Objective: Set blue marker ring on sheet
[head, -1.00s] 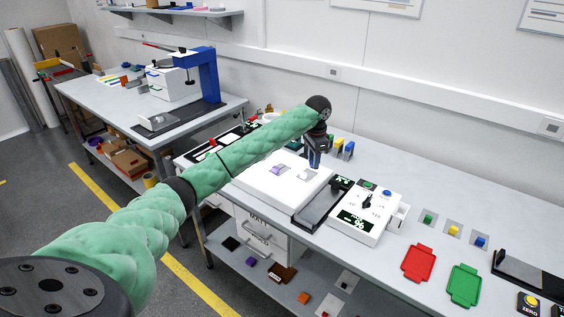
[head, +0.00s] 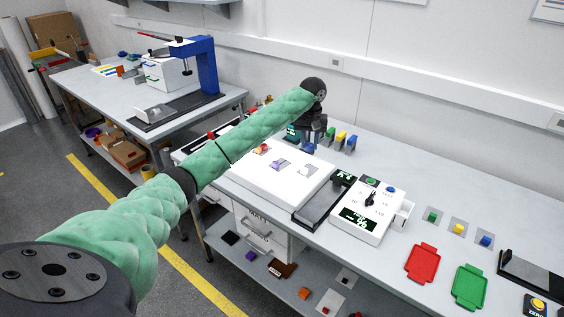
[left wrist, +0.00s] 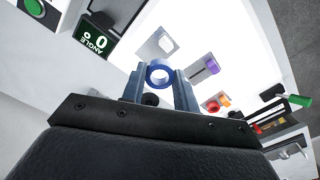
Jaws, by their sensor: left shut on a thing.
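My left gripper (head: 309,147) is shut on the blue marker ring (left wrist: 159,74), which sits between its two fingertips in the left wrist view, its round hole facing the camera. In the head view the blue ring (head: 308,149) shows small below the gripper, above the far edge of the bright white panel (head: 258,181). On the panel are a purple piece (head: 277,164), a pale piece (head: 305,170) and orange pieces (head: 262,149). I cannot tell which surface is the sheet. A gap between ring and panel is hard to judge. My right gripper is not in view.
Several coloured stands (head: 341,136) are behind, close right of the gripper. Red (head: 421,262) and green (head: 468,287) trays lie at the right.

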